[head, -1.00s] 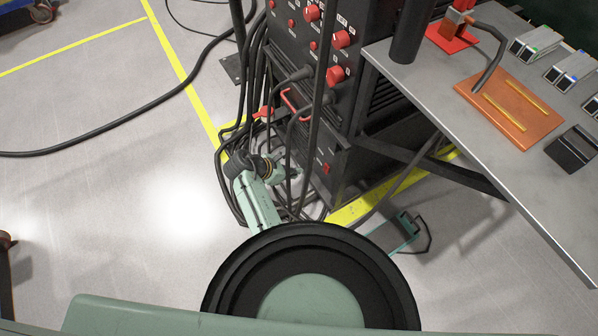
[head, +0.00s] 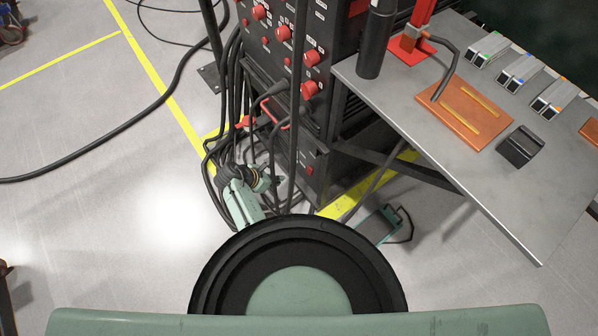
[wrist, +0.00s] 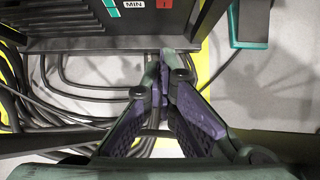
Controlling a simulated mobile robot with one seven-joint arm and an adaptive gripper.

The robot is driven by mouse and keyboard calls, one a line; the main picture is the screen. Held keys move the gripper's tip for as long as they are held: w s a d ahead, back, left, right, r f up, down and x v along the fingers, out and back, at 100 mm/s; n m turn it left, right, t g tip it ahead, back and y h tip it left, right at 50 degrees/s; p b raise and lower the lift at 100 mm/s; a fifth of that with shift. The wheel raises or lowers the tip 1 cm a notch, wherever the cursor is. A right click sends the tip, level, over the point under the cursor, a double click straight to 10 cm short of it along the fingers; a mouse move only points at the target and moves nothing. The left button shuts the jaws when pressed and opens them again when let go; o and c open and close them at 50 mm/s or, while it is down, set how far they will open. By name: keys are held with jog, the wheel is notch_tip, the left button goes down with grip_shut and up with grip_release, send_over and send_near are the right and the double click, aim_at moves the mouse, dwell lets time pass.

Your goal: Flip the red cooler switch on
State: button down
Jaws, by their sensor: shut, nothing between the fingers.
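The red cooler switch (head: 310,170) is a small red rocker low on the front of the dark welding cabinet (head: 285,125). A sliver of red, likely this switch, shows at the top edge of the wrist view (wrist: 165,3), right of a "MIN" label. I cannot tell its position. My gripper (wrist: 164,58) is shut and empty in the wrist view, its fingertips together below the cabinet's front edge in the picture, apart from the red part. In the head view my green wrist is left of the switch, among cables; the fingertips are hard to make out there.
Thick black cables (head: 222,120) hang and coil around my wrist. A metal table (head: 490,200) with a copper plate (head: 465,112) juts out at right. A teal pedal (head: 378,226) lies on the floor. Open floor (head: 110,210) is at left.

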aim_at(309, 171)
jog(key=shift+f, duration=0.2)
jog(key=w+d+r+b+x, duration=0.1)
jog(key=d+b+x, duration=0.1)
jog(key=b+x, duration=1)
jog(key=shift+w+r+b, duration=0.2)
jog(key=shift+w+b, duration=0.1)
jog(key=shift+b, duration=0.3)
jog(key=shift+d, duration=0.1)
